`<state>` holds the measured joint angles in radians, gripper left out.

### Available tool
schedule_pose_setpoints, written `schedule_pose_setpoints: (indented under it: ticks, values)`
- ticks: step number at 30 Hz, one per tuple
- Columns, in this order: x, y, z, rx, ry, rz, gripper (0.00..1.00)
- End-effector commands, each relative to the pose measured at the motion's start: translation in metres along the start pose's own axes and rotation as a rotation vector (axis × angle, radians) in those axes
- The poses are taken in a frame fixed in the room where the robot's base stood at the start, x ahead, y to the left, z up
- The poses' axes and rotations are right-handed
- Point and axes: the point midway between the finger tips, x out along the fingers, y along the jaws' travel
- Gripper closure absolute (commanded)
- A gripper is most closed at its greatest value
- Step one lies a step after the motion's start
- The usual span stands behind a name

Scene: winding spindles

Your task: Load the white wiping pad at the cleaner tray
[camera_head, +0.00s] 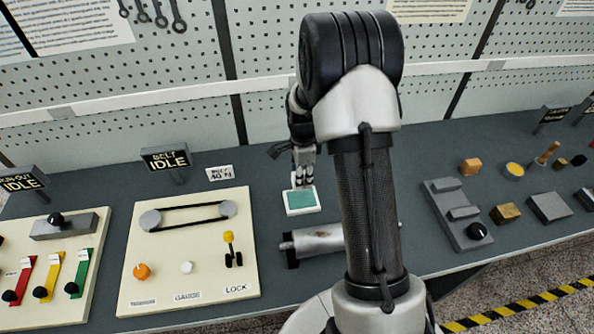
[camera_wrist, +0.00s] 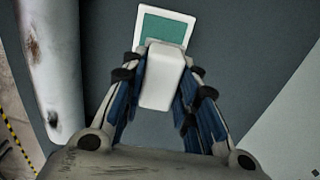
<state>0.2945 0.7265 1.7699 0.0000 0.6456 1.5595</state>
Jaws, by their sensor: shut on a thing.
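The white wiping pad (camera_wrist: 163,78) is a pale block held between the fingers of my gripper (camera_wrist: 160,90) in the wrist view. The cleaner tray is a small white-rimmed square with a teal middle; its rim shows in the wrist view (camera_wrist: 188,19) and in the head view (camera_head: 304,212). In the head view my gripper (camera_head: 301,178) is just behind and over the tray's far edge. The pad's far end overlaps the tray's near edge in the wrist view. I cannot tell whether the pad touches the tray.
A belt panel (camera_head: 190,265) stands left. A grey fixture (camera_head: 453,212) and several small blocks are right.

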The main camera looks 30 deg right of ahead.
Motion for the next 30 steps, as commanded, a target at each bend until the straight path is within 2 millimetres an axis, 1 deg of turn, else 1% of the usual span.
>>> schedule_pose_setpoints:
  ticks: [8,22,25,30]
  values:
    - [0.011,-0.001,-0.002,-0.004,0.000,-0.001,0.91]
    - [0.057,0.000,-0.001,-0.003,0.000,0.000,0.91]
    - [0.062,-0.001,-0.001,-0.003,0.000,-0.001,0.91]
    - [0.063,-0.001,-0.001,-0.003,0.000,-0.001,0.91]
